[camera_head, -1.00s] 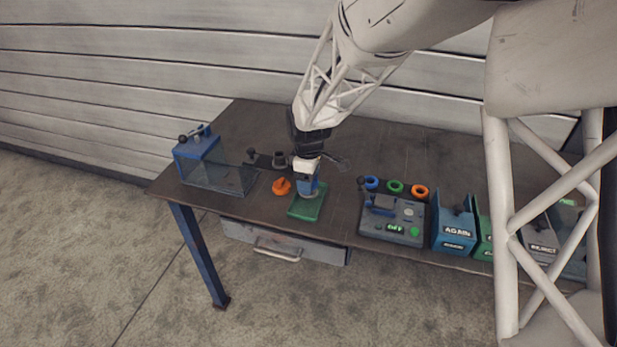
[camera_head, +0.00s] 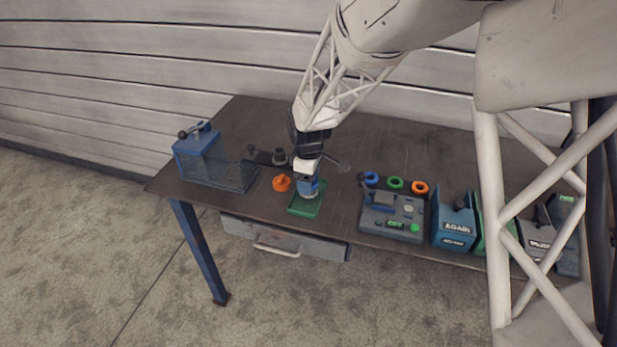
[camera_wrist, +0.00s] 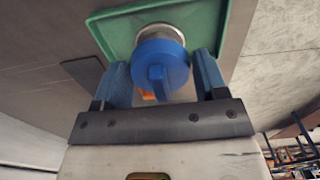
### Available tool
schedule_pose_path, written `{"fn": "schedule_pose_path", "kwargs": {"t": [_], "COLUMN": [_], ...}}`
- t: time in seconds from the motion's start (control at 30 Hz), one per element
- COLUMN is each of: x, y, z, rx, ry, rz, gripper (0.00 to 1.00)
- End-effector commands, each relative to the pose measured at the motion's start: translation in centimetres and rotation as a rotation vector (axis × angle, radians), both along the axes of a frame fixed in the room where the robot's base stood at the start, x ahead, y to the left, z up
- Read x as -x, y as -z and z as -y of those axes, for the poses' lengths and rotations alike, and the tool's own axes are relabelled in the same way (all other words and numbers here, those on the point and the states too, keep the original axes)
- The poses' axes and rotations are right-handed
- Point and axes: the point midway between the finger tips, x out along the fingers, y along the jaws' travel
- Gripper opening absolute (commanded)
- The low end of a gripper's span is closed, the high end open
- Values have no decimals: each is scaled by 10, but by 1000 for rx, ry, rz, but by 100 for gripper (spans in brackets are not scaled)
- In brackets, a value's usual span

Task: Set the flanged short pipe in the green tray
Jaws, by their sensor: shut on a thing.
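The flanged short pipe shows in the wrist view as a grey flange (camera_wrist: 158,32) behind a blue round cap with a raised grip bar (camera_wrist: 158,62). My gripper (camera_wrist: 163,78) has its two blue fingers on either side of this piece and is shut on it. In the head view the gripper (camera_head: 308,184) points down over the green tray (camera_head: 303,208), and the pipe's grey end shows just below the fingers. The tray's bare front part is visible. I cannot tell whether the pipe touches the tray floor.
An orange knobbed piece (camera_head: 281,183) stands close left of the tray. A dark grey fitting (camera_head: 279,157) is behind it. A clear-walled blue fixture (camera_head: 215,170) is at left. A control box (camera_head: 393,217), coloured rings and labelled bins (camera_head: 455,228) line the right.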

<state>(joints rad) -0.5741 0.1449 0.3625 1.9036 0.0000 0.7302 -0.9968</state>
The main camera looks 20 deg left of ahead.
Motion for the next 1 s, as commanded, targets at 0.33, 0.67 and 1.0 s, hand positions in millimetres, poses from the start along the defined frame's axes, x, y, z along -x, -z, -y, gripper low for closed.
{"fn": "schedule_pose_path", "kwargs": {"t": [0.33, 0.67, 1.0], "x": [0, 0, 0], "y": [5, 9, 14], "z": [0, 0, 0], "rx": [0, 0, 0], "ry": [0, 0, 0], "rz": [0, 0, 0], "gripper": [38, 38, 38]}}
